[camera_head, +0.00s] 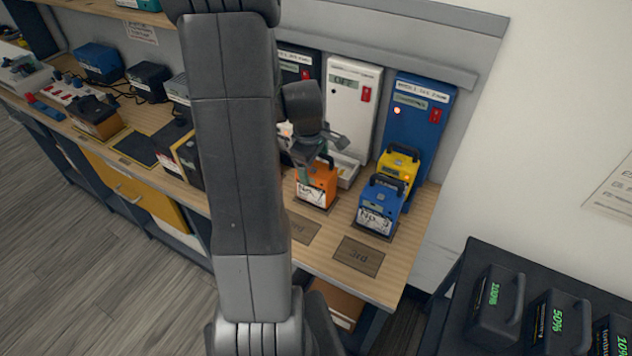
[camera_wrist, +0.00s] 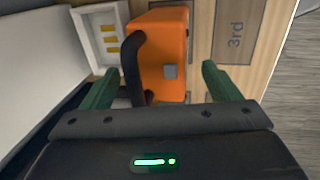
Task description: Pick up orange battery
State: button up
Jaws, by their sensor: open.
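The orange battery (camera_head: 316,184) stands on the wooden bench in front of the white charger, with a white label on its front. In the wrist view the orange battery (camera_wrist: 165,55) lies ahead of and between my fingers, with its black handle (camera_wrist: 132,65) toward the left finger. My gripper (camera_head: 318,150) is above the battery in the head view, and its green fingertips (camera_wrist: 158,85) are spread wide with nothing held. The battery's far side is partly hidden by my gripper in the head view.
A blue battery (camera_head: 380,205) and a yellow battery (camera_head: 399,165) stand close on the right. The white charger (camera_head: 352,90) and blue charger (camera_head: 416,115) rise behind. Black batteries (camera_head: 497,305) stand on a dark table at lower right.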

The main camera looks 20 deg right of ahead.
jog(key=shift+w+d+f, duration=0.1)
jog(key=shift+d+f, duration=0.05)
jog(key=shift+f, duration=0.6)
grip_shut()
jog(key=shift+r, duration=0.1)
